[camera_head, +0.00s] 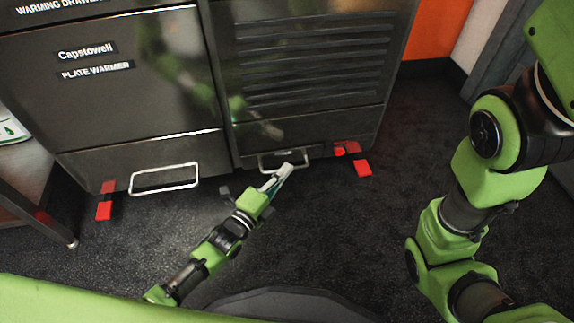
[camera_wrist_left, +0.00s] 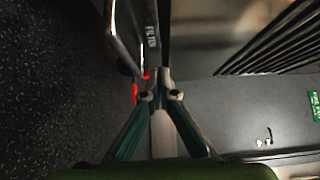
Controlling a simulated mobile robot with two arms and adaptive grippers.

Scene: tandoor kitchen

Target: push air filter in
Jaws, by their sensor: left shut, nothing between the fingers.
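The air filter (camera_head: 325,132) appears to be the low dark panel at the bottom right of the steel cabinet, with a small metal handle (camera_head: 268,165). Its label reading "FILTER" (camera_wrist_left: 152,22) shows in the left wrist view, beside the handle (camera_wrist_left: 121,42). In the left wrist view the left gripper (camera_wrist_left: 160,76) points toward the panel's edge. I cannot tell whether it touches. My right arm shows at the right, its gripper out of view.
Another low panel with a wide handle (camera_head: 165,180) sits at the left under the plate warmer (camera_head: 110,90). Red feet (camera_head: 104,210) stick out at the cabinet's base. A metal table (camera_head: 30,190) stands at far left. Dark floor (camera_head: 330,230) in front is clear.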

